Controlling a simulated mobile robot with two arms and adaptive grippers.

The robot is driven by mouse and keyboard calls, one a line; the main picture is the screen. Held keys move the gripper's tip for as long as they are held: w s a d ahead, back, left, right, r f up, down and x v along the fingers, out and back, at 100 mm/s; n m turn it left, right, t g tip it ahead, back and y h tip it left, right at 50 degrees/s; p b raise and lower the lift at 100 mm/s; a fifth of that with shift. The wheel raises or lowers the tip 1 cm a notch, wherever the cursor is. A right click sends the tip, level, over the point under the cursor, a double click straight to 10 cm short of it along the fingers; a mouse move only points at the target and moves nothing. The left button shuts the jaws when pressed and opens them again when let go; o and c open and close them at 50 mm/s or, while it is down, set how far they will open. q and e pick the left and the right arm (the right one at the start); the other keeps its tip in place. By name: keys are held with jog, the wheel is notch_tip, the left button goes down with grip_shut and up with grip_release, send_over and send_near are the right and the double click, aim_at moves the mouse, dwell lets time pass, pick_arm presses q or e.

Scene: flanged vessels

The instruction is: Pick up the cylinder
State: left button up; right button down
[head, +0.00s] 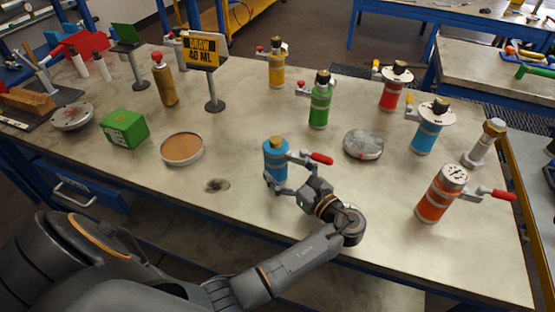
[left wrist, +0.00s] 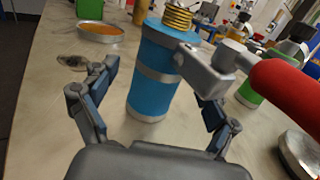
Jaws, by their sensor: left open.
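A blue cylinder (head: 275,160) with grey bands, a brass top and a side arm with a red handle (head: 321,158) stands upright near the table's front middle. My left gripper (head: 281,172) is at this cylinder, its fingers apart on either side of it. In the left wrist view the blue cylinder (left wrist: 152,75) stands between the open fingers of my left gripper (left wrist: 160,100), with visible space beside the left finger. The grey side arm and red handle (left wrist: 290,92) cross in front on the right and partly hide the right finger. My right gripper is not in view.
Other upright vessels are green (head: 320,104), orange (head: 440,195), blue (head: 427,135), red (head: 391,92) and yellow (head: 276,68). A grey disc (head: 363,144), a round tan dish (head: 182,149) and a green box (head: 124,129) lie around. The table front left is mostly clear.

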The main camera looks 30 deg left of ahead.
pick_arm(q)
jog(key=x, duration=0.3)
jog(key=shift+w+a+f, duration=0.15)
jog(key=shift+a+f, duration=0.05)
jog(key=shift+a, duration=0.1)
jog(key=c, duration=1.6)
jog(key=shift+r, duration=0.1)
grip_shut()
